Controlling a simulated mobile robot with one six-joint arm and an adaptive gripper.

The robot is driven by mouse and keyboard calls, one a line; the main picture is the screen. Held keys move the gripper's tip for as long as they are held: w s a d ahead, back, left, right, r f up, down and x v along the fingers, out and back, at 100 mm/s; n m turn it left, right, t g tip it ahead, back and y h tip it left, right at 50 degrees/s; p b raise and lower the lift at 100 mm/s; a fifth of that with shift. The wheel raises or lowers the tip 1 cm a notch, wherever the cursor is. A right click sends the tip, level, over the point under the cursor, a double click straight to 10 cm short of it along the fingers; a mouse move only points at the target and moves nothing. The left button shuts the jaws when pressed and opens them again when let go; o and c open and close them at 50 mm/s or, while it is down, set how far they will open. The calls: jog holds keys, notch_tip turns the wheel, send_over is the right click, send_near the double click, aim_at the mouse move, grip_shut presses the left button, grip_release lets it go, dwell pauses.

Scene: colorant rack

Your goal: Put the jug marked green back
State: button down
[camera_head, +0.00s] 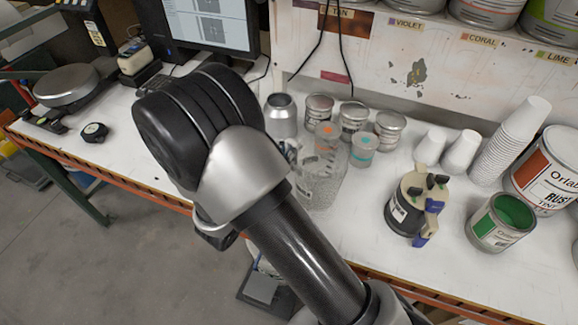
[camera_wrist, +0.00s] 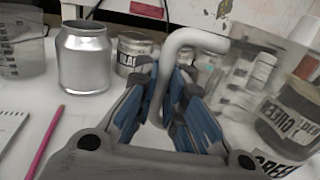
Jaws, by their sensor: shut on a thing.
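My gripper (camera_wrist: 167,100) has its blue-padded fingers shut on a bent, pale grey handle (camera_wrist: 200,38). Clear, glassy walls of a jug (camera_wrist: 240,85) show to the right of the handle. In the head view a clear jug body (camera_head: 318,190) shows just right of my arm. My arm hides the gripper there. A white label (camera_wrist: 275,165) with dark lettering, seemingly "GREEN", shows at the lower right of the wrist view. I cannot tell for certain which container bears it.
A silver can (camera_head: 281,115) stands at the back, beside small paint tins (camera_head: 352,118). A dark container (camera_head: 405,210), an open tin of green paint (camera_head: 502,220) and white cups (camera_head: 510,140) stand to the right. A pink pencil (camera_wrist: 43,145) lies left. Bare white tabletop shows in front.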

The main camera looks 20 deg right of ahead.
jog(key=shift+f+b, duration=0.7)
jog(key=shift+f, duration=1.55)
jog(key=c, duration=1.7)
grip_release()
jog(key=shift+s+a+r, duration=0.2)
jog(key=shift+a, duration=0.05)
jog(key=p+v, duration=0.2)
jog(key=v, duration=0.8)
jog(key=shift+s+a, duration=0.15)
jog(key=shift+a, duration=0.1)
jog(key=shift+s+a+f, duration=0.1)
jog(key=shift+s+a, duration=0.15)
jog(key=shift+s, duration=0.05)
